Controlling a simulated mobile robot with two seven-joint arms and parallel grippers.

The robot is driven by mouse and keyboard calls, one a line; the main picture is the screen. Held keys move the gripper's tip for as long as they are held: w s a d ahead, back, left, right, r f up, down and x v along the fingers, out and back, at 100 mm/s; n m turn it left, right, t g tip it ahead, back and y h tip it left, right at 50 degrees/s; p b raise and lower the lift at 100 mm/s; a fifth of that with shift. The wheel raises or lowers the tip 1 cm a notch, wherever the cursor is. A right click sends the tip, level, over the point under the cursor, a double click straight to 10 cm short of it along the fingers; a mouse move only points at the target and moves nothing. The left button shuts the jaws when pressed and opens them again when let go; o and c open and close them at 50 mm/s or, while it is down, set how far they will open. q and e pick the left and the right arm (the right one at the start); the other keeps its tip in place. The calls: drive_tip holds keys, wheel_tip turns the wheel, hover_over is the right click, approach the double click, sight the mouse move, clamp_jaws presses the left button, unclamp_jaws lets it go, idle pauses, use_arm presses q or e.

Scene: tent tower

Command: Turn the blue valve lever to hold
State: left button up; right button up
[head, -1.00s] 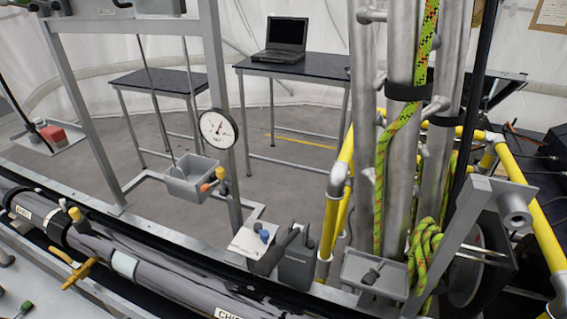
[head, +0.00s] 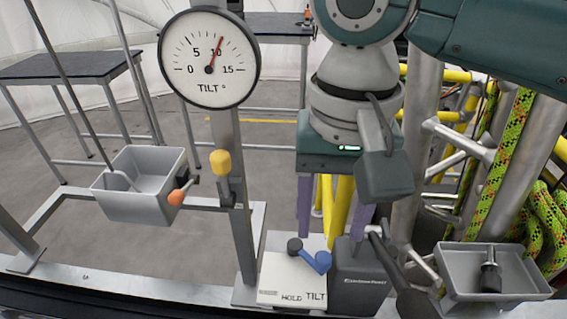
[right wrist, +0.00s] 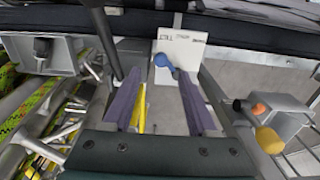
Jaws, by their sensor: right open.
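The blue valve lever (head: 316,260) sits on a white plate (head: 272,281) marked HOLD on the left and TILT on the right. Its blue end points right, toward the TILT side, from a dark round knob. My right gripper (head: 332,232) is above and just right of the lever, open, with purple fingers pointing down. In the right wrist view, the blue lever (right wrist: 163,60) shows just beyond and between the fingertips of the right gripper (right wrist: 158,78), which hold nothing. I cannot tell any contact. My left gripper is out of view.
A tilt gauge (head: 209,58) stands on a post, its needle near 10. A dark grey box (head: 358,284) stands right beside the plate.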

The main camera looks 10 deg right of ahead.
sight(324, 257)
wheel_tip(324, 257, down, 6)
drive_tip(key=shift+f, duration=0.1)
clamp_jaws()
idle(0.6)
